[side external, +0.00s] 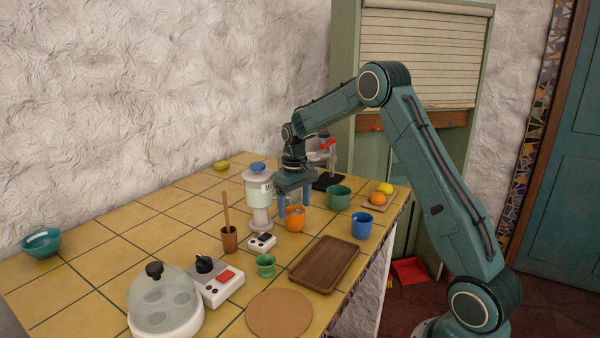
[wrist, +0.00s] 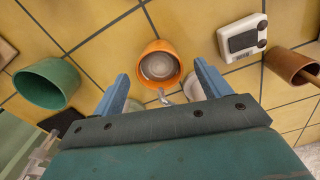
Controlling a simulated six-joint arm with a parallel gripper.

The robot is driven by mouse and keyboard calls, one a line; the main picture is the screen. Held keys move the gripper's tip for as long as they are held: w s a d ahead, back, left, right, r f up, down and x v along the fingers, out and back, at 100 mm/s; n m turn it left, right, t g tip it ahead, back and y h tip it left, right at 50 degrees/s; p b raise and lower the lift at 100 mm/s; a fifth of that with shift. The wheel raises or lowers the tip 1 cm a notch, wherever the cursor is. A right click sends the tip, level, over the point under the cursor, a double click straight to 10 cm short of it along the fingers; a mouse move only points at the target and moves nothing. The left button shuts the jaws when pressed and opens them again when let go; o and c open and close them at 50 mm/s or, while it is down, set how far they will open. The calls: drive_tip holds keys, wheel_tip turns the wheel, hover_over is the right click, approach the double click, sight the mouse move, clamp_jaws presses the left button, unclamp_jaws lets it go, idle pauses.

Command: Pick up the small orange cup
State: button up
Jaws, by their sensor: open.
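The small orange cup (side external: 295,220) stands upright on the yellow tiled counter, to the right of the white jar. In the wrist view I look down into the orange cup (wrist: 160,66), and its inside looks greyish. My gripper (side external: 294,197) points down just above and behind the cup, with its blue fingers apart. In the wrist view my gripper (wrist: 160,74) is open and empty, and the cup shows in the gap between and beyond the fingertips. I cannot tell if either finger touches it.
A white jar with a blue lid (side external: 259,193) stands close left of my gripper. A green pot (side external: 339,199) and a blue cup (side external: 361,227) are to the right. A small white device (side external: 262,242) and a wooden tray (side external: 325,264) lie in front.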

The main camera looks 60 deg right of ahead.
sight(295, 212)
drive_tip(key=shift+f, duration=1.65)
drive_tip(key=c, duration=1.3)
drive_tip(key=shift+o, duration=0.2)
drive_tip(key=shift+r, duration=0.1)
